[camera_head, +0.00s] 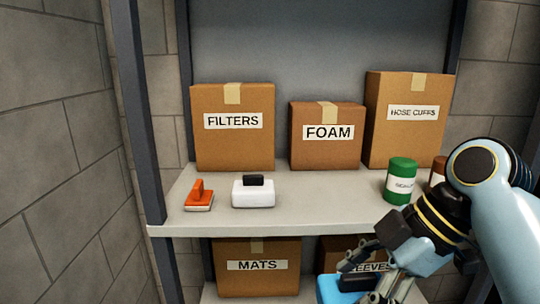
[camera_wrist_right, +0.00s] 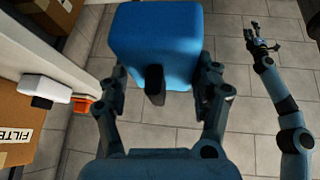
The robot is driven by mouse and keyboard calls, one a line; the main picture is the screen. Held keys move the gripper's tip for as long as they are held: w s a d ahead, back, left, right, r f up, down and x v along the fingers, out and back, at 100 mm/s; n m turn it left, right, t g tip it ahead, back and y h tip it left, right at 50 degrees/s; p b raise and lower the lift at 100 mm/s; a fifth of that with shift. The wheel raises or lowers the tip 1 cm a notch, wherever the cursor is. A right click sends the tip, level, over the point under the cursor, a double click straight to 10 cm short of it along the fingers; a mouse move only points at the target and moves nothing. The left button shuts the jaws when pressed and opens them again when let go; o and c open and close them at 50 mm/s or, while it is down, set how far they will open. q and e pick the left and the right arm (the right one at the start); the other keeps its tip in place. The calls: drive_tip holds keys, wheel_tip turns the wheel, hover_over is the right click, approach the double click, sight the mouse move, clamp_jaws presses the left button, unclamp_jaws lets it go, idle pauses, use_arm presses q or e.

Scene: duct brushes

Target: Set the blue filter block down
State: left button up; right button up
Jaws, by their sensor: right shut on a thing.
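The blue filter block (camera_wrist_right: 155,35) fills the top middle of the right wrist view, with a dark handle on its near side. My right gripper (camera_wrist_right: 160,82) is shut on it. In the head view the blue block (camera_head: 328,290) shows at the bottom, partly hidden by my right gripper (camera_head: 362,272). It hangs in front of the shelf, below the upper board's front edge. My left gripper (camera_wrist_right: 262,42) is small at the right of the wrist view, with its fingers apart and empty over the floor.
The upper shelf board (camera_head: 300,205) holds an orange brush (camera_head: 199,197), a white block with a black handle (camera_head: 253,193) and a green can (camera_head: 401,181). Boxes marked FILTERS (camera_head: 234,145), FOAM (camera_head: 327,150) and HOSE CUFFS (camera_head: 405,140) stand behind. Bare board lies between white block and can.

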use_arm(q)
wheel_tip(320, 180, down, 6)
drive_tip(key=s+b, duration=0.1)
drive_tip(key=b, duration=0.3)
drive_tip(key=shift+s, duration=0.25)
use_arm(e)
wheel_tip(320, 180, down, 6)
drive_tip(key=shift+f, duration=0.15)
use_arm(q)
drive_tip(key=shift+w+r, duration=0.1)
drive_tip(key=shift+w, duration=0.05)
use_arm(e)
drive_tip(key=shift+s, duration=0.1)
